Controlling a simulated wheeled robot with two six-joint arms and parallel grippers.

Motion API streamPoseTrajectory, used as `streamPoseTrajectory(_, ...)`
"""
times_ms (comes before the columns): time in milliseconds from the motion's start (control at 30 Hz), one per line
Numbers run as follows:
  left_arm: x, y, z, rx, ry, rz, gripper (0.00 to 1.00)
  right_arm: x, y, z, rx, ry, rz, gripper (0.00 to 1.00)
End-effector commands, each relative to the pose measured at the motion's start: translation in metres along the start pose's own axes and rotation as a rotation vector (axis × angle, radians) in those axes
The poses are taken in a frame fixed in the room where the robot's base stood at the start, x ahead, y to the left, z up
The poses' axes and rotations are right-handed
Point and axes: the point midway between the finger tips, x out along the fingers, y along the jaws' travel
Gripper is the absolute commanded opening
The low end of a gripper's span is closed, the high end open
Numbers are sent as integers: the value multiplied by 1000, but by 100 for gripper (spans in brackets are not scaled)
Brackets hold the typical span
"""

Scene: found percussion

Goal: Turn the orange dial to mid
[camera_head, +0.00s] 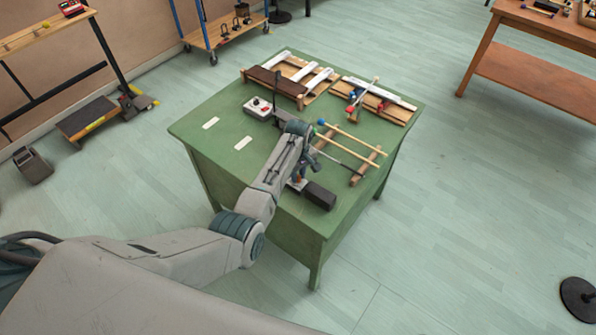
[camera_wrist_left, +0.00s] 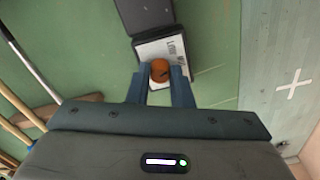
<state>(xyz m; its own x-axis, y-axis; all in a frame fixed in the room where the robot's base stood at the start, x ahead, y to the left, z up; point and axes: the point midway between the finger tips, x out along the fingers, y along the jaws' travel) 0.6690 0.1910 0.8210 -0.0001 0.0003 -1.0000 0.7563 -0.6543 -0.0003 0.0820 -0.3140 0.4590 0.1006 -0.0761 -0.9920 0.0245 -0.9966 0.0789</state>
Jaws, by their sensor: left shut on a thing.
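The orange dial (camera_wrist_left: 160,70) sits on a small white panel (camera_wrist_left: 158,49) with printed lettering that begins "LOW"; the rest is partly hidden or too small to read. A dark mark shows on the dial's face. My left gripper (camera_wrist_left: 160,78) has one blue-grey finger on each side of the dial and is shut on it. In the head view my left gripper (camera_head: 299,180) is low at the front of the green table (camera_head: 225,165), and the arm largely hides the dial there. My right gripper is not in view.
A dark block (camera_head: 320,196) adjoins the panel near the table's front edge. Wooden sticks (camera_head: 350,137) lie on a small rack to the right. The table's left side is mostly clear.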

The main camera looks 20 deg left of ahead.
Motion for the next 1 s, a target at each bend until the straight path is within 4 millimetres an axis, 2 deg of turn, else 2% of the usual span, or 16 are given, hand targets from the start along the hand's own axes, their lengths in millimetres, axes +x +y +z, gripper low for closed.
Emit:
streamPoseTrajectory(100,-2,0,0,98,-2,-1,0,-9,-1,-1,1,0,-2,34)
streamPoseTrajectory(500,-1,0,0,349,-1,0,0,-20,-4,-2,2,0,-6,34)
streamPoseTrajectory(1000,0,0,0,422,0,1,0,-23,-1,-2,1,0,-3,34)
